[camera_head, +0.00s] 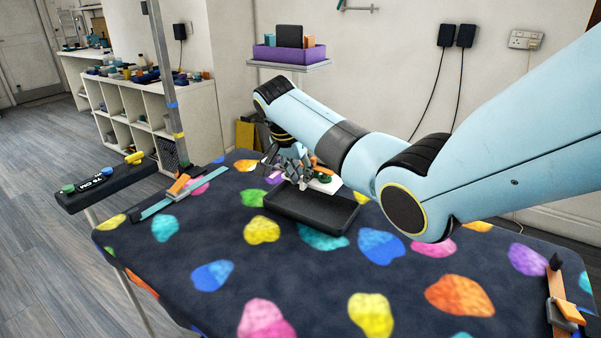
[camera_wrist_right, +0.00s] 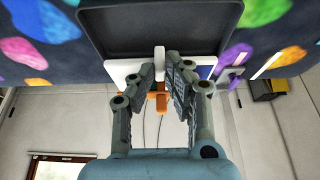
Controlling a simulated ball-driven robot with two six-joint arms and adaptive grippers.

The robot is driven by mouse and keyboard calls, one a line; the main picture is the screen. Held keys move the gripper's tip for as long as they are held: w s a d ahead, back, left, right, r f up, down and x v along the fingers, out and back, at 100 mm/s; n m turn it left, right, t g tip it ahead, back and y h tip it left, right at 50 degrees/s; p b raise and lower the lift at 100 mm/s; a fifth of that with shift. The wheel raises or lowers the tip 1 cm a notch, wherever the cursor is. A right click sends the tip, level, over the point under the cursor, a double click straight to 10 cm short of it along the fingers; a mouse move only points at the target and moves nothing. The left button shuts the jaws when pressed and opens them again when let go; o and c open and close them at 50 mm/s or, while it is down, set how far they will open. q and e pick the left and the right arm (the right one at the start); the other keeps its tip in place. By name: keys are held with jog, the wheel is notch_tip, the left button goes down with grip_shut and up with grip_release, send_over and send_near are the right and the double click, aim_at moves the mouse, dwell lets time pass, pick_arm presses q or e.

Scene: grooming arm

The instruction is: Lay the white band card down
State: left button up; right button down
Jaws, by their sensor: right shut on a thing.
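The white band card (camera_head: 327,186) is at the back edge of the black tray (camera_head: 330,212), partly hidden behind my right gripper (camera_head: 298,168). In the right wrist view the white card (camera_wrist_right: 119,70) spans behind the fingers, with the tray (camera_wrist_right: 208,46) above it in the picture. The right gripper (camera_wrist_right: 161,82) is shut on the card, with an orange piece (camera_wrist_right: 160,98) and a pale upright bar between its fingers. Whether the card touches the tray or the table I cannot tell. My left gripper is not in view.
The table (camera_head: 290,270) has a dark cover with coloured patches; its front and middle are clear. A teal strip with an orange clip (camera_head: 178,186) lies at the left edge, and another orange clip (camera_head: 569,310) at the right edge. A purple bin (camera_head: 290,54) stands on a shelf behind.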

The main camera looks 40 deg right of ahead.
jog(key=shift+a+f+b, duration=0.15)
jog(key=shift+f+b, duration=1.7)
jog(key=shift+f, duration=2.05)
jog(key=shift+f, duration=0.1)
jog(key=c, duration=1.3)
grip_release()
jog(key=shift+o, duration=0.2)
jog(key=v, duration=1.2)
jog(key=shift+s, duration=0.1)
